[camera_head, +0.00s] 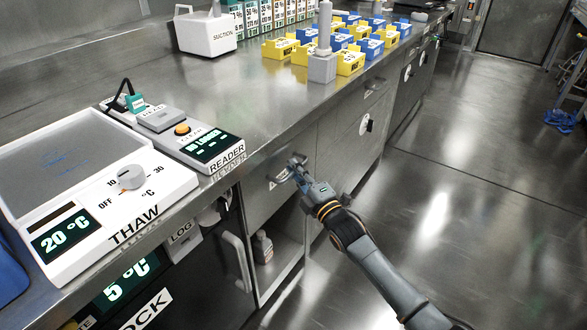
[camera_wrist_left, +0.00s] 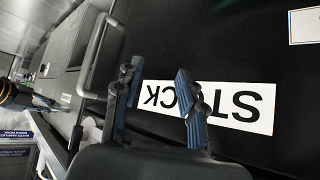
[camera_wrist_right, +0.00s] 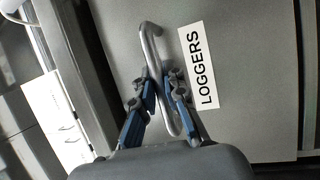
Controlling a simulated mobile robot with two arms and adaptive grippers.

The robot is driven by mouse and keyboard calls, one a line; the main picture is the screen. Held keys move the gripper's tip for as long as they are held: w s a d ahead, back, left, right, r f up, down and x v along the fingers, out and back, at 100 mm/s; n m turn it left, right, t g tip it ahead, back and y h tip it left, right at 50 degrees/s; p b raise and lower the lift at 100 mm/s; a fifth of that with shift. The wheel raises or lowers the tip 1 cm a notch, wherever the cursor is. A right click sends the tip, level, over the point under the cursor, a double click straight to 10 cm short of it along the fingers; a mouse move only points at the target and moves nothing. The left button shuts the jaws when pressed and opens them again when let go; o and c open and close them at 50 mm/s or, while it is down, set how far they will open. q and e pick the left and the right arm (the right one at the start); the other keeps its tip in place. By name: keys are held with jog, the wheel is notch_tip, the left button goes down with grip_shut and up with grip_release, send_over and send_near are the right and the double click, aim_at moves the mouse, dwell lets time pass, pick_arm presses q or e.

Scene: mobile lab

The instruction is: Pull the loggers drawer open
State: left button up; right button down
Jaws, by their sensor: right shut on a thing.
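The loggers drawer (camera_head: 262,200) is a grey metal front under the counter, below the reader. In the right wrist view the drawer front (camera_wrist_right: 240,70) carries a white LOGGERS label (camera_wrist_right: 199,68) beside its bar handle (camera_wrist_right: 149,40). My right gripper (camera_head: 297,170) has its fingers on either side of this handle, shut on it; the right wrist view shows the gripper (camera_wrist_right: 160,90) closely. The drawer front looks roughly flush with the cabinet. My left gripper (camera_wrist_left: 158,95) is open and empty in front of a dark door with a STOCK label; it is out of the head view.
On the counter stand the thaw unit (camera_head: 120,195), the reader (camera_head: 195,140), a suction box (camera_head: 207,32) and several yellow and blue bins (camera_head: 350,60). Below the drawer, an open compartment holds a bottle (camera_head: 263,247).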

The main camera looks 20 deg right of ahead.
pick_arm(q)
jog(key=s+a+f+g+y+p, duration=0.1)
jog(key=s+a+g+p, duration=0.3)
jog(key=s, duration=0.6)
notch_tip(320, 180, down, 22)
jog(key=s+d+g+p, duration=0.1)
jog(key=g+p, duration=0.1)
jog(key=p, duration=0.4)
jog(key=shift+s+r+g, duration=0.2)
jog(key=shift+r+g, duration=0.05)
jog(key=shift+g, duration=0.15)
pick_arm(e)
jog(key=s+d, duration=0.9)
jog(key=s, duration=0.2)
jog(key=s+d, duration=0.9)
jog(key=s, duration=0.3)
jog(key=shift+s, duration=0.15)
jog(key=shift+f, duration=0.1)
jog(key=c, duration=1.4)
grip_release()
jog(key=shift+o, duration=0.2)
jog(key=v, duration=1.2)
